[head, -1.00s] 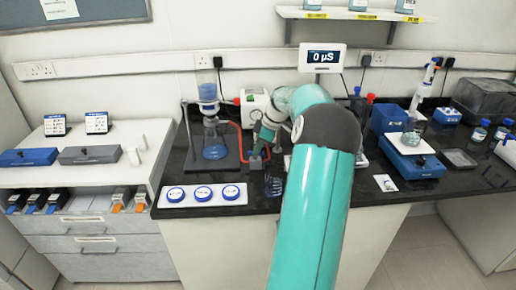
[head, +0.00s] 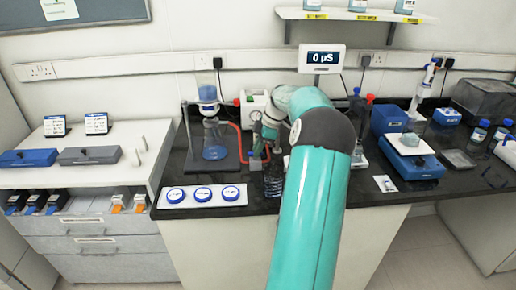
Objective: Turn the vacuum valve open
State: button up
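The vacuum filter flask (head: 215,140) stands clamped on a dark stand, with blue liquid in the flask and in the funnel above. A red hose (head: 238,140) runs from it towards the white pump box (head: 253,106). A small grey block (head: 254,163) on the bench by the hose looks like the valve; its handle is too small to read. My gripper (head: 260,141) is just above this block, at the end of my teal arm. I cannot tell whether it touches the valve, or whether its fingers are open or shut.
A dark, glassy container (head: 273,182) stands close in front of the gripper. A white tray with three blue-rimmed discs (head: 203,195) lies at the front left. A display (head: 322,57) reads 0 µS. A blue balance (head: 411,160) stands to the right.

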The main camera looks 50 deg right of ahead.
jog(key=shift+o, duration=1.1)
jog(key=v, duration=1.4)
jog(key=shift+f, duration=0.1)
jog(key=w+a+r+m+g+h, duration=0.1)
jog(key=w+a+r+m+h, duration=0.15)
jog(key=a, duration=1.25)
jog(key=w+a+r+m+h, duration=0.1)
jog(key=w+a+r, duration=0.3)
jog(key=a, duration=1.1)
jog(key=s+a+f+m+t, duration=0.1)
jog(key=s+a, duration=0.2)
jog(key=a, duration=0.4)
jog(key=s+a+m, duration=0.1)
jog(key=s+a, duration=0.2)
jog(key=a, duration=0.3)
jog(key=s+a+f+m+t, duration=0.2)
jog(key=s+a+f+m, duration=0.1)
jog(key=s+a+f, duration=0.4)
jog(key=s+a, duration=0.3)
jog(key=shift+s, duration=0.4)
